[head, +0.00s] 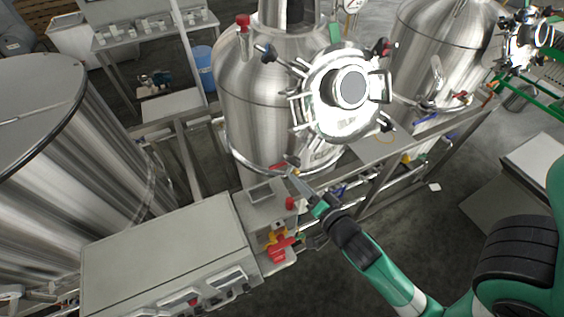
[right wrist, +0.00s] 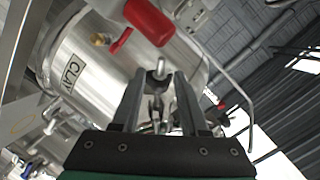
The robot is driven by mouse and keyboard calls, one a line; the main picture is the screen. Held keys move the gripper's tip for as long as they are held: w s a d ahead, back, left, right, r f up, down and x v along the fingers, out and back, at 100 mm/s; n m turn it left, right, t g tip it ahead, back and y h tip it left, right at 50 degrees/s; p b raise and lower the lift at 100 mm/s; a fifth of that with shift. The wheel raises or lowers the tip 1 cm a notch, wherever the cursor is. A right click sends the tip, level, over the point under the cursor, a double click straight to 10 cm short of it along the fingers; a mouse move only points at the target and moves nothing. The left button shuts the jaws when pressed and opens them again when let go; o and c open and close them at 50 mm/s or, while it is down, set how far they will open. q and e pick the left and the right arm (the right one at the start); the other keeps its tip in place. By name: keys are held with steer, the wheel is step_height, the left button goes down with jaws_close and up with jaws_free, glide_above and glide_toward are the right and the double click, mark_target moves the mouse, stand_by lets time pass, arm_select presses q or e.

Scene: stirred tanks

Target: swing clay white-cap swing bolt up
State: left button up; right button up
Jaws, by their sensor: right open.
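The clay tank (head: 255,110) is a steel vessel with a round manway lid (head: 337,122) on its front. The right wrist view shows its CLAY label (right wrist: 73,72). Swing bolts with black and red caps ring the lid. My right gripper (head: 297,181) is below the lid at the tank's lower side, fingers pointing up-left. In the right wrist view its open fingers (right wrist: 158,92) stand on either side of a pale-tipped metal bolt (right wrist: 160,68). I cannot tell whether they touch it. No white cap shows clearly in the head view. My left gripper is out of view.
A control cabinet (head: 165,262) with a red and yellow switch (head: 277,243) stands at lower left of my right gripper. A red cylindrical part (right wrist: 149,20) is close above the fingers. Another steel tank (head: 440,55) stands at right, and a large one (head: 60,180) at left.

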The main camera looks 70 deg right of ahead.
mark_target(296, 159)
steer(key=p+x, duration=0.1)
steer(key=x, duration=0.8)
steer(key=shift+w, duration=0.2)
steer(key=shift+r, duration=0.1)
jaws_close()
stand_by(0.8)
